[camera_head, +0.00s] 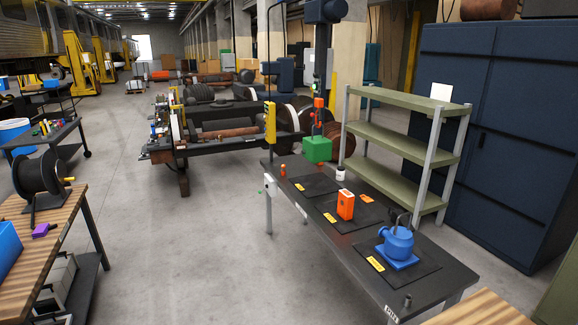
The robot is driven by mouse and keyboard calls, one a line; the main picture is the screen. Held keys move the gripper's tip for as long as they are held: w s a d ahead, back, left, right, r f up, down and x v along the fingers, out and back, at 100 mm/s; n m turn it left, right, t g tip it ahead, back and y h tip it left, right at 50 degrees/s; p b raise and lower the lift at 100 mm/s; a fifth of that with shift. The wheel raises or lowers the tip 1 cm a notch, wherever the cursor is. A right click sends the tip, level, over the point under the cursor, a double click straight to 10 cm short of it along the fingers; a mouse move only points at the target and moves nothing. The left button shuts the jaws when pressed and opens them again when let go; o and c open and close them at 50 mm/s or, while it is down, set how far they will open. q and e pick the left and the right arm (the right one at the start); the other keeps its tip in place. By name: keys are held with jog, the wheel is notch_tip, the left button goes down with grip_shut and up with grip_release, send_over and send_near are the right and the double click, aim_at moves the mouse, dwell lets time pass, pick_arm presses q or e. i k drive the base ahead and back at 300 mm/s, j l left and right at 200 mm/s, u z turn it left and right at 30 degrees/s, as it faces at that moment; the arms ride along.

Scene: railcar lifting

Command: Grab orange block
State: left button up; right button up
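The orange block (346,205) stands upright on a black mat (330,214) in the middle of the dark workbench (290,200), at the centre right of the head view. Nothing touches it from above. Neither of my grippers shows in the head view, so their states are hidden.
A blue pump-like part (397,243) stands on the nearer mat, and a green block (317,149) is at the bench's far end. A shelf rack (402,148) stands behind the bench. A wooden table (40,235) is at left. The floor (190,240) between is clear.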

aim_at(346, 197)
jog(key=i+z, duration=0.1)
jog(key=i, duration=0.55)
jog(key=i+j+z, duration=0.1)
jog(key=i, duration=0.5)
